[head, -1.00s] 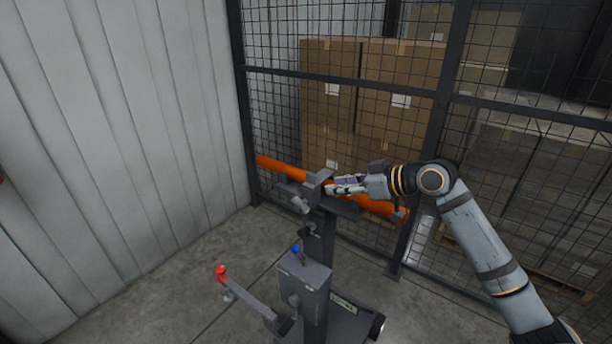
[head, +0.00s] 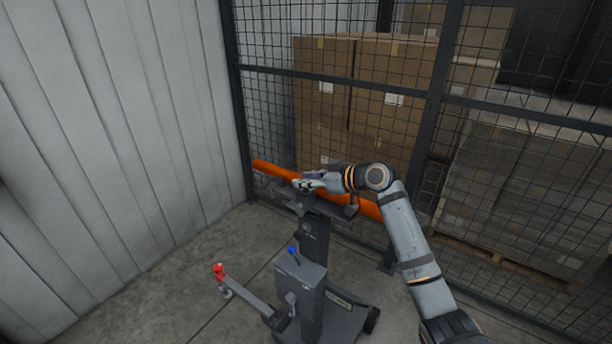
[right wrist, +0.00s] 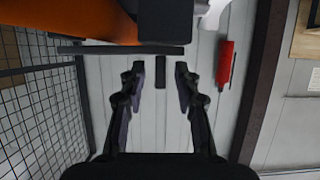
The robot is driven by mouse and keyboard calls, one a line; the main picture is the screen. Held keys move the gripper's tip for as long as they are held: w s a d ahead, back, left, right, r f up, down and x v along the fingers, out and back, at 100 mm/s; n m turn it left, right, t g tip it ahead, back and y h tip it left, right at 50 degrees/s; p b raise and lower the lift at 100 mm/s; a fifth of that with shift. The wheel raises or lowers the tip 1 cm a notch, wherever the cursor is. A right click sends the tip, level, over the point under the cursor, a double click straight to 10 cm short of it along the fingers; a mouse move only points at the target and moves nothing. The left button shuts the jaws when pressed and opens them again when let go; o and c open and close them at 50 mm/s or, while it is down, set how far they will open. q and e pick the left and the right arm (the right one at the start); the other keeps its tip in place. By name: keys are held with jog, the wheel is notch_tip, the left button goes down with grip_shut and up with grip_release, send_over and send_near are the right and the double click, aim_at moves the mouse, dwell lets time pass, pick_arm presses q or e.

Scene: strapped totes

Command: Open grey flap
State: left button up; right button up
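A dark grey stand (head: 314,240) carries an orange beam (head: 366,207) across its top. A grey bracket (head: 297,207) sits at the top of the stand. My right gripper (head: 303,184) is at this bracket and hides much of it, so I cannot clearly make out the grey flap in the head view. In the right wrist view, my right gripper (right wrist: 160,72) has its two fingers apart. A short dark grey piece (right wrist: 160,64) shows between the fingertips, with no clear contact. My left gripper is not in view.
A grey box with a blue knob (head: 292,250) and an arm with a red knob (head: 218,268) are lower on the stand. A wire mesh fence (head: 270,125) is close behind, with cardboard boxes (head: 365,90) beyond it. Floor (head: 170,285) is clear at left.

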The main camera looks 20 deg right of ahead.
jog(key=shift+w, duration=0.1)
grip_shut()
dwell(0.4)
